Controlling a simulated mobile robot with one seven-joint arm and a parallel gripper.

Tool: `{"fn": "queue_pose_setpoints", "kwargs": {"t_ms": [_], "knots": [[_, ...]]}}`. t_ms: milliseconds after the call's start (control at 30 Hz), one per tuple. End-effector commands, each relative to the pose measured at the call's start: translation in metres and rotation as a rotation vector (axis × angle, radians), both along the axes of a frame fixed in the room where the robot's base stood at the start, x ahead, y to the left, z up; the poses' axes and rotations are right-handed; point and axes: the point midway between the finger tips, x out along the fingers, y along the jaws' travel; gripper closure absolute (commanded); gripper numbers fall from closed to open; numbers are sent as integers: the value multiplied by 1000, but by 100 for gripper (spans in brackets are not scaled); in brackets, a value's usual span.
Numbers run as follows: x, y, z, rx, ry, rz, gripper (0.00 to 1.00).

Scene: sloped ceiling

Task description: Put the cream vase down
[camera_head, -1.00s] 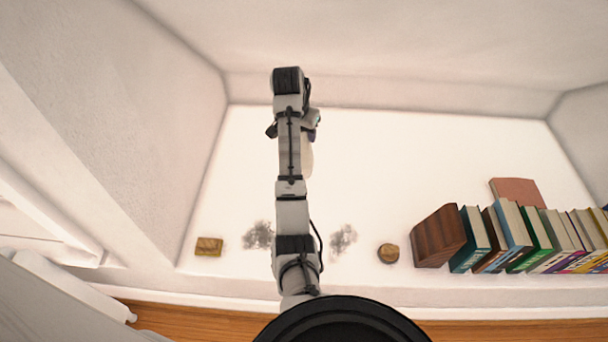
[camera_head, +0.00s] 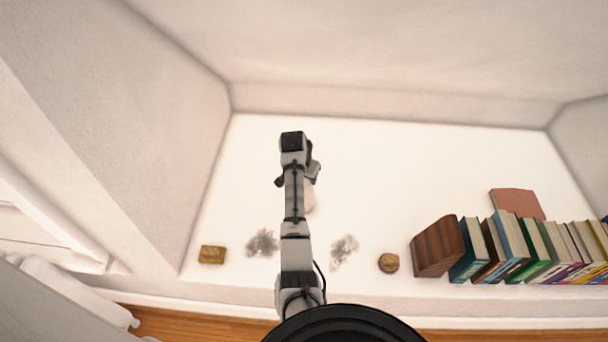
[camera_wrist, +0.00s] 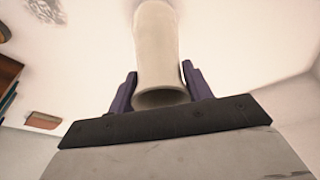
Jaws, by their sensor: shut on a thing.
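The cream vase (camera_wrist: 158,50) is between the two dark purple fingers of my gripper (camera_wrist: 158,88) in the wrist view, its open mouth toward the camera. My gripper is shut on it. In the head view, only a pale sliver of the vase (camera_head: 310,195) shows beside my arm, which hides the rest. The vase is over the white surface (camera_head: 400,170); I cannot tell whether its base touches that surface.
A small golden-brown box (camera_head: 212,255) and a round brown object (camera_head: 388,263) lie near the front edge. Two grey fuzzy patches (camera_head: 262,243) (camera_head: 344,250) lie between them. A row of books (camera_head: 530,250) and a flat reddish book (camera_head: 517,203) occupy the right. The middle right is clear.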

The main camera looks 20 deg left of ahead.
Motion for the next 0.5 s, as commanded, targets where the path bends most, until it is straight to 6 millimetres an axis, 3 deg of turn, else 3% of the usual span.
{"fn": "queue_pose_setpoints", "kwargs": {"t_ms": [267,300,433,500], "knots": [[1,0,-1,1,-3,0,100],[0,0,-2,0,-1,0,48],[0,0,-2,0,-1,0,31],[0,0,-2,0,-1,0,29]]}}
